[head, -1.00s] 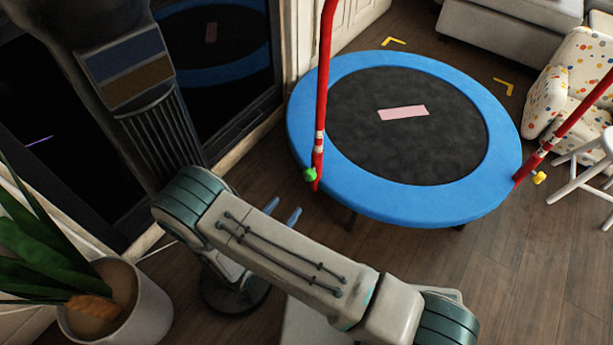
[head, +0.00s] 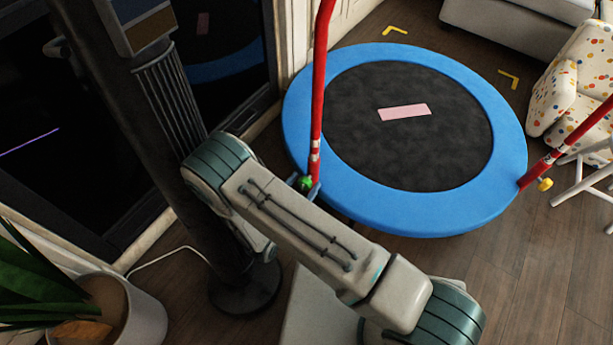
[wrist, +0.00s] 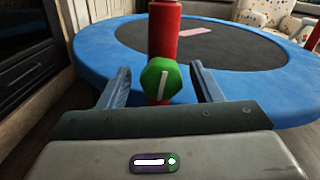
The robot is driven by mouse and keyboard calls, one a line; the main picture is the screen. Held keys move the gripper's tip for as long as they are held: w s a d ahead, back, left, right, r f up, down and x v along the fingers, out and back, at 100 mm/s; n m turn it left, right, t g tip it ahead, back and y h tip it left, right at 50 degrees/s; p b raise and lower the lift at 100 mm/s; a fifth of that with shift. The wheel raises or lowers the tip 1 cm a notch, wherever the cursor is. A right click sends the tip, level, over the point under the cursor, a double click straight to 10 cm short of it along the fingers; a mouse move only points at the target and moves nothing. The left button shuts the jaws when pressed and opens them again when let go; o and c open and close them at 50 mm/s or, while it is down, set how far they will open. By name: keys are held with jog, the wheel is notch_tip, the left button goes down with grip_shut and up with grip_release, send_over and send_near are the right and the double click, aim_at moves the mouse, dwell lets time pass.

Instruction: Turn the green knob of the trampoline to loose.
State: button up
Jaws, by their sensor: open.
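The trampoline (head: 300,120) has a blue padded rim and a dark mat; its rim also shows in the wrist view (wrist: 95,50). The green knob (head: 305,184) sits low on the left red post (head: 318,90). In the wrist view the green knob (wrist: 160,80) faces the camera, with a pale, nearly upright bar on its face. My gripper (wrist: 162,80) is open, one finger on each side of the knob, with gaps to both. In the head view my arm hides most of the gripper; fingertips show beside the knob.
A yellow knob (head: 545,184) is on the right red post. A dark column (head: 150,130) stands close left of my arm, with a potted plant (head: 130,310) at lower left. A spotted armchair (head: 570,85) is at right. Wooden floor (head: 500,260) lies clear in front.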

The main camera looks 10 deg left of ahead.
jog(key=shift+w+d, duration=0.1)
jog(key=shift+w, duration=0.1)
jog(key=c, duration=1)
jog(key=shift+n+p, duration=0.35)
jog(key=shift+n, duration=0.35)
jog(key=o, duration=1)
jog(key=shift+s, duration=0.1)
